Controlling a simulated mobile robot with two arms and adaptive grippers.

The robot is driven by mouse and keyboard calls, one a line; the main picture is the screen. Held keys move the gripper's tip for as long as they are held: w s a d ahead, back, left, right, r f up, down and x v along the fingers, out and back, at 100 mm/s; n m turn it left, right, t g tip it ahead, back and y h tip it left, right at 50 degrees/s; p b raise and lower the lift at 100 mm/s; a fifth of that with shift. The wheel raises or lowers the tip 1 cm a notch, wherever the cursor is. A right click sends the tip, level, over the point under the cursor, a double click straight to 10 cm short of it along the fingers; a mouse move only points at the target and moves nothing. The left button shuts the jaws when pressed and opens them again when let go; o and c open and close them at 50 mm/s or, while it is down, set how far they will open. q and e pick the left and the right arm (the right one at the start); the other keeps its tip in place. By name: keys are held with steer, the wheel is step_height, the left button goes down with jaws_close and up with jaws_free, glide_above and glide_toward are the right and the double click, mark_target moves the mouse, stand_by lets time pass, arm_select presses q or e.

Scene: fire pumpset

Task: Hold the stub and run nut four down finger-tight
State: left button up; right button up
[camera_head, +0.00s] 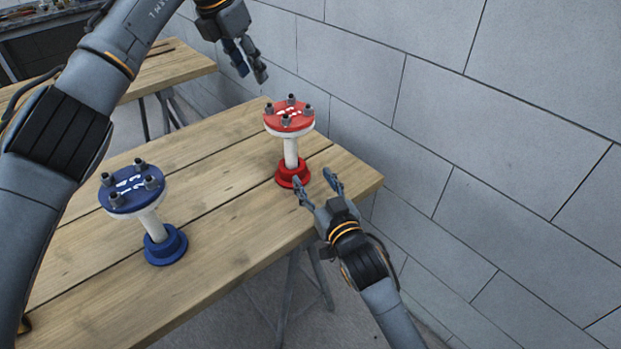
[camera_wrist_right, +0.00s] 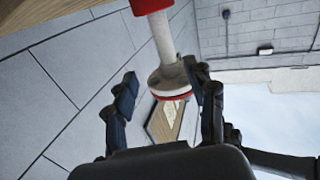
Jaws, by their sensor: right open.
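The red stub (camera_head: 291,149) stands upright near the table's wall-side corner, with a red flange (camera_head: 289,117), a white pipe and a red base (camera_head: 292,174). Several dark nuts or studs (camera_head: 291,98) stick up from the flange; which is nut four cannot be told. My left gripper (camera_head: 253,77) hangs above and behind the flange, apart from it; its fingers are close together and their opening is unclear. My right gripper (camera_head: 314,177) is open and empty, low beside the base. In the right wrist view the white pipe (camera_wrist_right: 157,38) appears inverted beyond the fingers.
A similar blue stub (camera_head: 153,214) stands on the wooden table (camera_head: 225,229) at the left. A grey block wall (camera_head: 450,120) runs close along the right. Another wooden table (camera_head: 165,68) is at the back left. The wood between the two stubs is clear.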

mark_target(293, 150)
steer(key=x, duration=1.4)
steer(key=shift+s+a, duration=0.15)
steer(key=shift+a, duration=0.15)
jaws_close()
